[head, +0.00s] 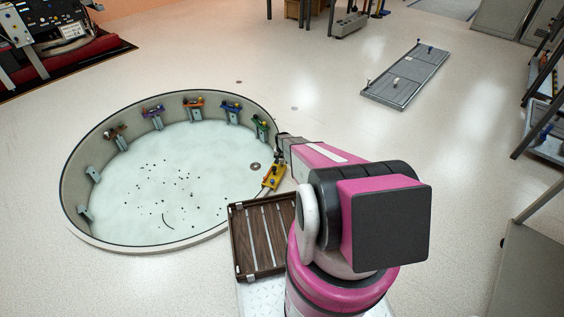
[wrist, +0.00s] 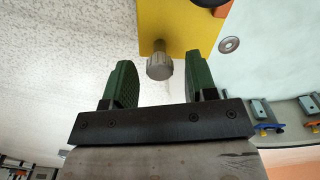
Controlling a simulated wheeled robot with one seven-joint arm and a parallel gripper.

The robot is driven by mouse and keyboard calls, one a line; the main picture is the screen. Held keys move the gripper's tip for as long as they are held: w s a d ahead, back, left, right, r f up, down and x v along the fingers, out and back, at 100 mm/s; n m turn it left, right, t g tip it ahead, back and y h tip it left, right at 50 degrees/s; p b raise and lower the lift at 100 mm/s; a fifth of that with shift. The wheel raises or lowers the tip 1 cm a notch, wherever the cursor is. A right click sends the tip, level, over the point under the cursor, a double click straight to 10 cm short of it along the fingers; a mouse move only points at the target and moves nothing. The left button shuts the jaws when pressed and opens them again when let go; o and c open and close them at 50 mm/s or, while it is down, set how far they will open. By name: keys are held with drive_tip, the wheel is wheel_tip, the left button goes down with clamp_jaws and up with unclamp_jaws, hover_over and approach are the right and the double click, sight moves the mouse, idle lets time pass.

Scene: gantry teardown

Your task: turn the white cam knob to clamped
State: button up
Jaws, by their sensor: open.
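The cam knob (wrist: 160,66) shows in the wrist view as a short grey-white ribbed cylinder at the edge of a yellow block (wrist: 168,22). My gripper (wrist: 159,72) is open, with one green finger on each side of the knob in the picture. A gap shows between the knob and each finger, and neither seems to touch it. I cannot tell how deep the knob sits between the fingers, or its turn position. In the head view the yellow block (head: 273,178) sits on the right rim of the round pit, just below my gripper (head: 279,154). The knob is not clear there.
The round pit (head: 75,165) has several brackets with coloured parts along its wall and dark specks on its pale floor. A brown slatted tray (head: 240,245) is near my base. A grey panel (head: 385,92) lies on the open floor at upper right.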

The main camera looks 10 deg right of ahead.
sight(282, 161)
wheel_tip(282, 161, up, 10)
drive_tip(key=shift+r, duration=0.2)
idle(0.3)
drive_tip(key=s+a+r+n, duration=0.1)
drive_tip(key=s+a+r, duration=0.2)
drive_tip(key=s+r, duration=0.8)
drive_tip(key=s+a+r+n, duration=0.1)
drive_tip(key=s+a+r, duration=0.1)
drive_tip(key=s+r, duration=1)
drive_tip(key=s+a+r+n, duration=0.2)
drive_tip(key=s+a+r, duration=0.1)
drive_tip(key=s+r, duration=0.8)
wheel_tip(282, 161, up, 2)
drive_tip(key=shift+s+a+r, duration=0.15)
drive_tip(key=shift+a+r, duration=0.05)
drive_tip(key=shift+a, duration=0.1)
